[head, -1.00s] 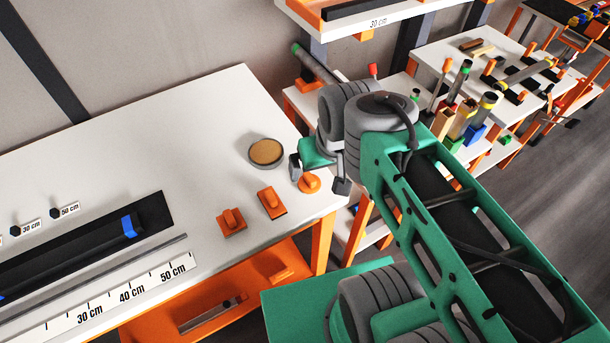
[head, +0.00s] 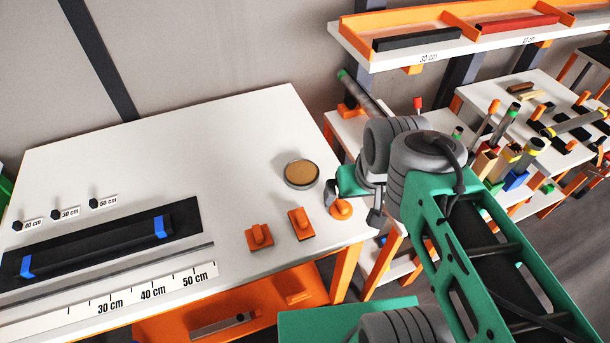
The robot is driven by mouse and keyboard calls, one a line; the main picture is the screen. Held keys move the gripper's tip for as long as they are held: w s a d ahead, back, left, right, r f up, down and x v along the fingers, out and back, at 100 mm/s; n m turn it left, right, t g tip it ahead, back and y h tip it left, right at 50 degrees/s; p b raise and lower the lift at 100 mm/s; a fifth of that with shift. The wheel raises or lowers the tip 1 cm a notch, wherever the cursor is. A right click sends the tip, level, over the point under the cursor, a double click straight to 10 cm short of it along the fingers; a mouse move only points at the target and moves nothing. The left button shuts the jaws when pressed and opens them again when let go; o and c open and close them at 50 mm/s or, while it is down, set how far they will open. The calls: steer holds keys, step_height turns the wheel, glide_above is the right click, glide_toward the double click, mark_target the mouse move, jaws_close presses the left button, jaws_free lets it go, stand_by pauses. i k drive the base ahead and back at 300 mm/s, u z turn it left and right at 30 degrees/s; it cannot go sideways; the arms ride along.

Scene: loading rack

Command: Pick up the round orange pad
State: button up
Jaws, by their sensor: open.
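The round orange pad (head: 341,210) with a raised knob sits on the white tabletop (head: 140,150) near its right front corner. My gripper (head: 353,206) is open, with one dark finger to the left of the pad and the other to its right. The gripper is just over or around the pad and hides part of its far side. I cannot tell whether the fingers touch it.
Two square orange pads (head: 301,223) (head: 259,238) and a round tin with a tan top (head: 301,174) stand close by. A black tray (head: 105,245) with a dark bar and a ruler (head: 110,303) lie left. Crowded racks (head: 540,140) stand right. The table's back left is clear.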

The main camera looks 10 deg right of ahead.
mark_target(341, 211)
steer(key=u, duration=3.5)
steer(key=k, duration=0.35)
steer(key=z, duration=0.45)
